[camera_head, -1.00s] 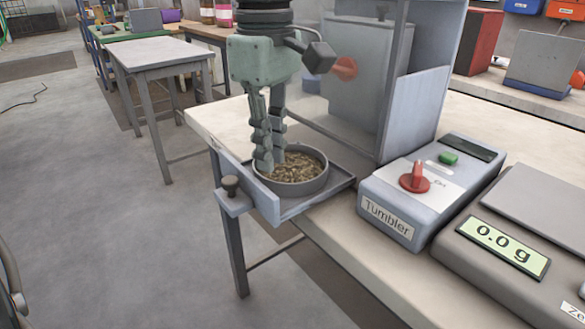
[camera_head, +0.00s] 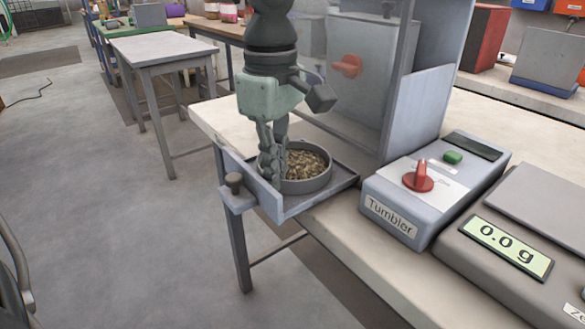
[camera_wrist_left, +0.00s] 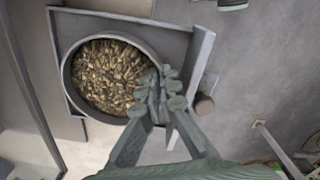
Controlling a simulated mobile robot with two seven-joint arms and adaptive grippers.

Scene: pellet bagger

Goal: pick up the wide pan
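The wide pan (camera_head: 315,183) is a round grey pan full of brown pellets. It sits level in a grey tray (camera_head: 343,181) at the bench's front-left corner. The pan also shows in the left wrist view (camera_wrist_left: 72,93). My left gripper (camera_head: 272,165) points down at the pan's left side, and it shows in the left wrist view (camera_wrist_left: 161,88). Its fingers are close together across the pan's wall, one on the pellet side and one outside. The wall between the fingertips is mostly hidden. My right gripper is not in view.
A clear-panelled cabinet with a red knob (camera_head: 347,66) stands behind the pan. The Tumbler control box (camera_head: 390,218) and a scale reading 0.0 g (camera_head: 507,248) are to the right. A dark knob (camera_head: 234,182) sticks up left of the tray. Open floor lies left.

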